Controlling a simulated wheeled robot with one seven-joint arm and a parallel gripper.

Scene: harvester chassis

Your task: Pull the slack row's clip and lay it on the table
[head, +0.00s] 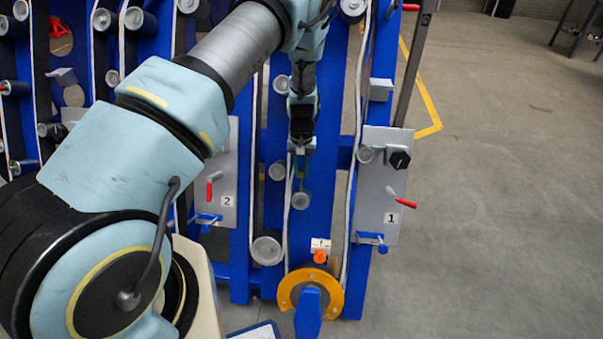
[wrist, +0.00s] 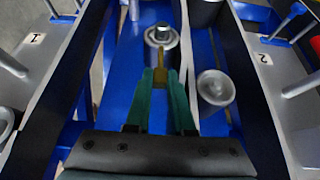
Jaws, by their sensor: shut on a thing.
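My gripper (head: 301,172) points down in front of the blue frame, between the plates marked 1 and 2. In the wrist view its two teal fingers (wrist: 162,78) are shut on a thin yellow-brown piece, which looks like the clip (wrist: 159,92). The piece lies between the fingers, just below a grey roller (wrist: 161,38) that has a bolt-like centre. The same roller seems to show just below the fingers in the head view (head: 300,200). I cannot tell whether the clip still touches the roller, or which row is slack.
Plate 1 (head: 378,222) and plate 2 (head: 219,170) carry red levers and blue brackets. An orange ring with a blue handle (head: 308,314) sits low on the frame. A blue-edged light surface (head: 258,331) shows at the bottom edge. Open floor lies to the right.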

